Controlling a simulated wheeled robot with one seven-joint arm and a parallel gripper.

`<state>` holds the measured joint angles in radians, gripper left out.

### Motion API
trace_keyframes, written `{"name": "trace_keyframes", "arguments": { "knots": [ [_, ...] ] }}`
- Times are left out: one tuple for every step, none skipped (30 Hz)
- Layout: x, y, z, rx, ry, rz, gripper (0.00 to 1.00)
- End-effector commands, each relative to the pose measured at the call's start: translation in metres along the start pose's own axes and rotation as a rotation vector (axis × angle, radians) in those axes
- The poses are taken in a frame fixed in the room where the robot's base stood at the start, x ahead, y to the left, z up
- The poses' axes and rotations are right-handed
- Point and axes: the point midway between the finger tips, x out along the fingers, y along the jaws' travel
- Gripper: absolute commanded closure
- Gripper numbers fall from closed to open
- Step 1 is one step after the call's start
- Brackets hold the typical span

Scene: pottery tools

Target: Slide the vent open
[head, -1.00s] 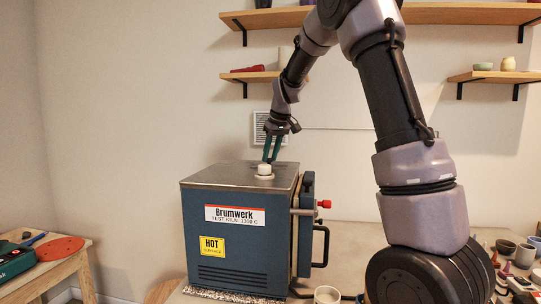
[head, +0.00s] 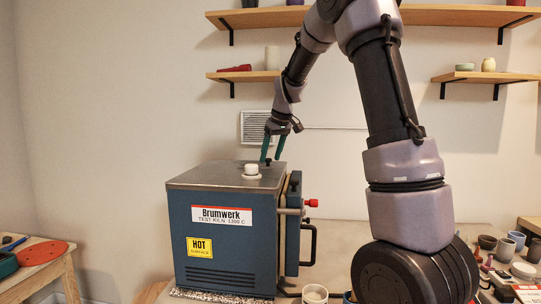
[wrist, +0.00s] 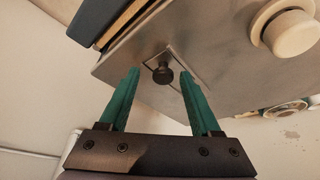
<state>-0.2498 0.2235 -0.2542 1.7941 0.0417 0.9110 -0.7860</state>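The kiln (head: 222,235) is a blue box with a grey metal top. The vent slide is a small plate with a black knob (wrist: 163,74) on that top; the knob also shows in the head view (head: 268,162), near the back right of the top. My gripper (head: 272,160) points down over it with its green fingers spread. In the wrist view my gripper (wrist: 159,75) is open and the knob appears between the two fingertips, with gaps on both sides. I cannot tell whether the tips are low enough to flank it. The vent opening is not visible.
A white round plug (head: 251,170) stands on the kiln top, close to the knob; it is also in the wrist view (wrist: 291,32). A wall grille (head: 255,127) and shelves (head: 370,15) are behind. Cups and tools crowd the table at right.

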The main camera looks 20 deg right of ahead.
Motion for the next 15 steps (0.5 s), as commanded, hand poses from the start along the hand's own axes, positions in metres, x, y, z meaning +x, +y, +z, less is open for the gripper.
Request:
{"name": "trace_keyframes", "arguments": {
  "knots": [
    [0.0, 0.0, 0.0, 0.0, 0.0, 0.0, 0.36],
    [0.0, 0.0, 0.0, 0.0, 0.0, 0.0, 0.36],
    [-0.002, 0.0, 0.0, 0.0, 0.001, 0.0, 0.36],
    [-0.003, 0.0, 0.0, 0.0, 0.001, 0.0, 0.36],
    [-0.005, 0.0, -0.001, 0.0, 0.001, 0.0, 0.36],
    [-0.01, 0.0, -0.001, 0.0, 0.002, 0.0, 0.36],
    [-0.014, 0.0, -0.001, 0.0, 0.003, 0.0, 0.36],
    [-0.019, 0.0, -0.001, 0.0, 0.004, 0.0, 0.36],
    [-0.026, 0.0, -0.001, 0.0, 0.004, 0.0, 0.36],
    [-0.033, 0.0, -0.001, 0.0, 0.004, 0.001, 0.36],
    [-0.039, 0.0, -0.001, 0.001, 0.005, 0.0, 0.36],
    [-0.048, 0.0, -0.001, 0.0, 0.005, 0.001, 0.36],
    [-0.054, 0.0, -0.001, 0.0, 0.005, 0.001, 0.36],
    [-0.06, 0.0, -0.001, 0.0, 0.005, 0.001, 0.36],
    [-0.068, 0.0, -0.001, 0.0, 0.004, 0.001, 0.36]
  ]
}}
